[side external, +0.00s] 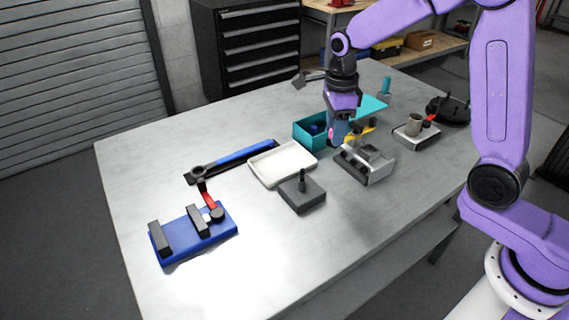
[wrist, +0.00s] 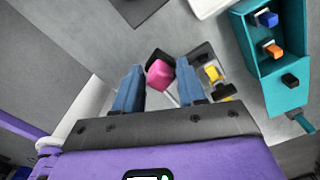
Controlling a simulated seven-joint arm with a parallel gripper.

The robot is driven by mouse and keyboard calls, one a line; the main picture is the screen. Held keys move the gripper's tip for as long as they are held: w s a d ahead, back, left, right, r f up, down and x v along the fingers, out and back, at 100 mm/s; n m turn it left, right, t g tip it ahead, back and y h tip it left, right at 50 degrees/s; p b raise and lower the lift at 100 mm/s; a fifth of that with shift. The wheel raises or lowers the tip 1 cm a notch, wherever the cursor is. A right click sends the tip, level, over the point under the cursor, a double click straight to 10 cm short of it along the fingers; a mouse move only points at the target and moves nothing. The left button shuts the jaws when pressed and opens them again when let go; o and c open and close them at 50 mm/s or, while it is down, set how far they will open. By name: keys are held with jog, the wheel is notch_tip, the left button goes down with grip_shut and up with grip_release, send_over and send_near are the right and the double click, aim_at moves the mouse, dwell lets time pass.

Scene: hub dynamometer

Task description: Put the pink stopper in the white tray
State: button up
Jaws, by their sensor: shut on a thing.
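The pink stopper (wrist: 160,75) is between my gripper's fingertips in the wrist view. A small bit of pink also shows at the fingertips in the side view (side external: 331,130). My gripper (wrist: 157,76) is shut on it. In the side view my gripper (side external: 336,133) points down beside the teal box and above the grey metal fixture; its exact height is hard to tell. The white tray (side external: 283,165) lies on the table to the left of my gripper and looks empty. Its edge shows at the top of the wrist view (wrist: 206,8).
A teal box (side external: 308,134) holds small blue, orange and black parts. The grey fixture (side external: 372,166) with yellow and black parts stands below my gripper. A dark block with a post (side external: 302,193) stands in front of the tray. A blue-handled tool (side external: 243,153) lies behind the tray.

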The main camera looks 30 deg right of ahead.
jog(key=a, duration=0.3)
send_over(283, 165)
jog(key=shift+n, duration=0.4)
jog(key=f, duration=0.9)
jog(key=shift+s+f, duration=0.1)
jog(key=shift+s, duration=0.2)
jog(key=shift+w+f, duration=0.4)
jog(key=shift+f, duration=1.5)
jog(key=shift+f, duration=0.2)
jog(key=o, duration=1)
